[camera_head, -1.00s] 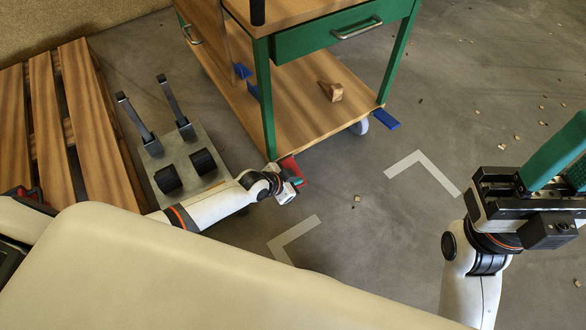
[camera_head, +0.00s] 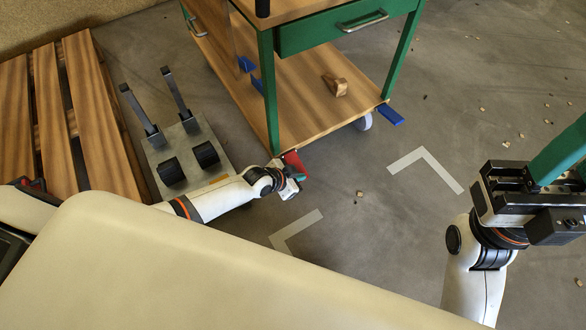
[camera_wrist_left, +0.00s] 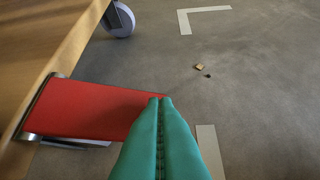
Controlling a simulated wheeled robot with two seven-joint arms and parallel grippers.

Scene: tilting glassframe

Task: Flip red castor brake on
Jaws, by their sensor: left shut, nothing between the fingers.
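The red castor brake pedal (camera_head: 293,162) sticks out from the near bottom corner of the green and wood cart. In the left wrist view it is a flat red plate (camera_wrist_left: 92,110) with a metal edge at its left end. My left gripper (camera_head: 298,178) is at the pedal's outer end. Its teal fingers (camera_wrist_left: 160,101) are shut with nothing between them, and the tips overlap the plate's right end in the left wrist view. I cannot tell whether they touch it. My right gripper (camera_head: 570,150) is raised at the right edge, partly out of view, its fingers apart.
The cart's lower shelf (camera_head: 310,100) carries a wooden piece (camera_head: 335,85). A blue pedal (camera_head: 390,115) and castor wheel (camera_head: 363,122) are at the right corner. A grey pedal unit (camera_head: 215,150) and a wooden pallet (camera_head: 90,110) lie left. Floor right of the cart is mostly clear.

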